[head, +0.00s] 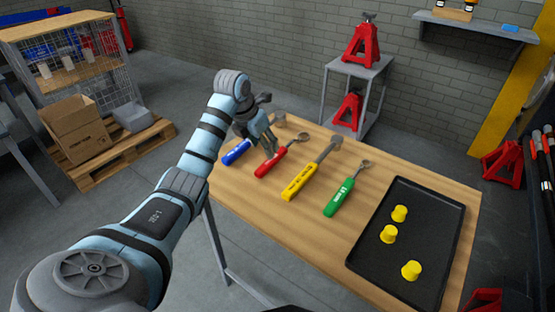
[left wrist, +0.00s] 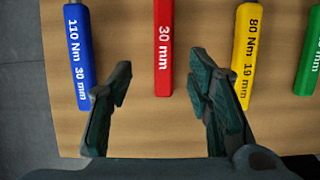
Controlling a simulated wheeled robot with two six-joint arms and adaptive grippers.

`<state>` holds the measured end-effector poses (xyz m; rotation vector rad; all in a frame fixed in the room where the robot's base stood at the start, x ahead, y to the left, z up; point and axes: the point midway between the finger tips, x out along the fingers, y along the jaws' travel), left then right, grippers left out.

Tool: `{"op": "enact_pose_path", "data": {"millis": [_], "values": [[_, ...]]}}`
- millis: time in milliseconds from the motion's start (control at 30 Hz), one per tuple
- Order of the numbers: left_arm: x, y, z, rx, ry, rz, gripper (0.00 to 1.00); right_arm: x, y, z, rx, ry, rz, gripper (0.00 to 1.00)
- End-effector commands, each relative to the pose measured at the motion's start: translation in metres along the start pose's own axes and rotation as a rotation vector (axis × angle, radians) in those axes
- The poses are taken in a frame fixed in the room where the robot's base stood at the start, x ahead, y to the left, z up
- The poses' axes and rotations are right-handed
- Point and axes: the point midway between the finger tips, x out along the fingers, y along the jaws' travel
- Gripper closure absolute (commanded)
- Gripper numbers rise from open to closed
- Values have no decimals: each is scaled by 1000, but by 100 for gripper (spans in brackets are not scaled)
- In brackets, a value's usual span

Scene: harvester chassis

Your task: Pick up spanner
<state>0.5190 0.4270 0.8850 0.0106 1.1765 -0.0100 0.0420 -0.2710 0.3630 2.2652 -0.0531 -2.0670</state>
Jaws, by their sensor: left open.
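Several tools with coloured handles lie side by side on the wooden table. The red one (head: 271,161) has a grey ring-shaped end, and its handle (left wrist: 163,48) reads "30 mm". The blue one (head: 237,152) reads "110 Nm 30 mm" in the left wrist view (left wrist: 77,50). The yellow one (head: 304,179) reads "80 Nm 19 mm" (left wrist: 245,55). The green one (head: 340,197) also has a ring end. My left gripper (head: 268,143) is open and empty above the blue and red tools. In the left wrist view its fingers (left wrist: 160,82) spread to either side of the red handle's end.
A black tray (head: 369,252) with three yellow cups (head: 388,234) lies on the table's right part. Bare wood shows at the table's front (head: 270,245). Behind the table stands a grey rack with red jack stands (head: 360,45). A cardboard box on a pallet is at left.

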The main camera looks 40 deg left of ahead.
Motion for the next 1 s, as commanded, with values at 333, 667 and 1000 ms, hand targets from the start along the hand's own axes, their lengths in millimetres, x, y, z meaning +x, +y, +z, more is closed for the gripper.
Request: {"op": "enact_pose_path", "data": {"millis": [333, 667, 1000], "values": [[61, -7, 4, 3, 0, -5, 54, 20, -6, -7, 3, 15, -6, 60], [74, -7, 6, 5, -4, -3, 54, 22, -6, -6, 3, 14, -6, 60], [76, -7, 4, 5, -3, -4, 61, 20, -3, -6, 2, 13, -2, 60]]}}
